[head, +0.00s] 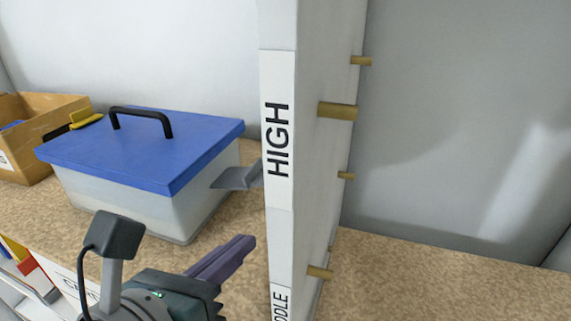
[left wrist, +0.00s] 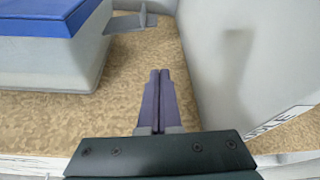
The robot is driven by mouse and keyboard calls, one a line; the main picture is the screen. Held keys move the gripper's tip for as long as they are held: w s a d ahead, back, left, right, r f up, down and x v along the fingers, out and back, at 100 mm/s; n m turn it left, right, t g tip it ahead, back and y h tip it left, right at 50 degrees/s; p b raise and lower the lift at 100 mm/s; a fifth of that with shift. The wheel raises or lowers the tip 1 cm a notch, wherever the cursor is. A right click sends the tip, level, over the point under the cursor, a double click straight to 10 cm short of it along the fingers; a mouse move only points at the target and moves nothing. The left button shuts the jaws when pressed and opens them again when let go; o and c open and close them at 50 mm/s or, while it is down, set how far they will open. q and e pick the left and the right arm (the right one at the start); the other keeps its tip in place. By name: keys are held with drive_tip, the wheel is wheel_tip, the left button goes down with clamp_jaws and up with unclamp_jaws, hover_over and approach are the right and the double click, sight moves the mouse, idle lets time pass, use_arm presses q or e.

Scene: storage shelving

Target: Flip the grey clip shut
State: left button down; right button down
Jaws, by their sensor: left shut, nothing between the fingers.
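The grey clip (head: 237,178) sticks out from the right side of a clear box (head: 155,205) with a blue lid (head: 150,148) and a black handle. It is swung outward, away from the box wall. In the left wrist view the clip (left wrist: 128,22) shows at the top, beyond the fingertips. My left gripper (head: 245,243) is shut and empty, with its purple fingers in front of and below the clip, apart from it. In the left wrist view the gripper (left wrist: 159,73) points toward the clip area. My right gripper is out of view.
A white upright panel (head: 280,235) labelled HIGH stands close to the right of the clip, with several brass pegs on its far side. A yellow clip (head: 86,118) is at the box's left. A wooden bin (head: 50,108) stands further left. The speckled shelf (left wrist: 140,65) is bare between box and panel.

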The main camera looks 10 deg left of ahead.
sight(241, 173)
use_arm(q)
drive_tip(key=b+x, duration=0.1)
drive_tip(key=x, duration=0.6)
drive_tip(key=shift+w+d+f+b, duration=0.2)
drive_tip(key=shift+w+b, duration=0.1)
drive_tip(key=shift+b, duration=0.1)
drive_tip(key=r+p, duration=0.2)
drive_tip(key=r, duration=0.1)
drive_tip(key=shift+a+r+p, duration=0.1)
drive_tip(key=shift+a+p, duration=0.25)
drive_tip(key=shift+a+r+p, duration=0.15)
drive_tip(key=shift+r+p, duration=0.15)
drive_tip(key=shift+r, duration=0.2)
